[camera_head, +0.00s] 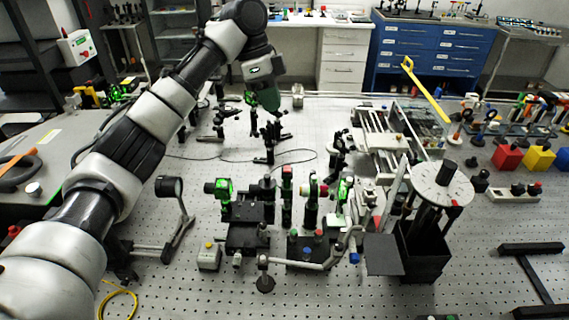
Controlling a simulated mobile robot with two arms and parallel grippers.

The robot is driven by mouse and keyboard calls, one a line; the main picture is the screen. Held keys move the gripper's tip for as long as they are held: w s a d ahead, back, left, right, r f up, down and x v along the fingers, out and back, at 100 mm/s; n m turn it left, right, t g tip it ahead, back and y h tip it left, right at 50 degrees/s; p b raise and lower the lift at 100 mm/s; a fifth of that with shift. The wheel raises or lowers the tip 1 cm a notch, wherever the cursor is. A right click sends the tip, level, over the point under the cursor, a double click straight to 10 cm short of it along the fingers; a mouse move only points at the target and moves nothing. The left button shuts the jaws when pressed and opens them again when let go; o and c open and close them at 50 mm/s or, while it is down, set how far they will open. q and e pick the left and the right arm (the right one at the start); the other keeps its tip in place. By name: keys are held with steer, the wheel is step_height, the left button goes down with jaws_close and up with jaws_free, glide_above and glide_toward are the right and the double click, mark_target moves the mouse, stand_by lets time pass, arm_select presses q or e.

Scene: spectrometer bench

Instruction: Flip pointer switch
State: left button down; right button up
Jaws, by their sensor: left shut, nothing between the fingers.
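My left arm comes in from the left and reaches over the optical bench (330,290). My left gripper (268,108) is at its far end, pointing down above the far middle of the bench. It is shut and empty. Small dark optical mounts (268,135) stand just below it; I cannot tell whether it touches them. I cannot make out for sure which part is the pointer switch. A small grey box with a yellow button (209,257) stands front left of the middle mounts, well apart from the gripper. My right gripper is not in view.
Green-lit optical mounts (223,190) stand mid-bench. A round white disc (440,186) tops a black stand at right. Red (507,157) and yellow (538,157) blocks sit far right. A thin cable (225,158) lies behind the mounts.

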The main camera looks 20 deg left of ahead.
arm_select(q)
steer(key=p, duration=0.5)
glide_toward(289, 170)
steer(key=x, duration=0.5)
steer(key=shift+d+f, duration=0.25)
steer(key=shift+s+f, duration=0.25)
steer(key=shift+f, duration=0.3)
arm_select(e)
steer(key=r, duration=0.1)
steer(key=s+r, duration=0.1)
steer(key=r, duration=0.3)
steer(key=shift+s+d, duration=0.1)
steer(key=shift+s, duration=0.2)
arm_select(q)
steer(key=shift+d, duration=0.1)
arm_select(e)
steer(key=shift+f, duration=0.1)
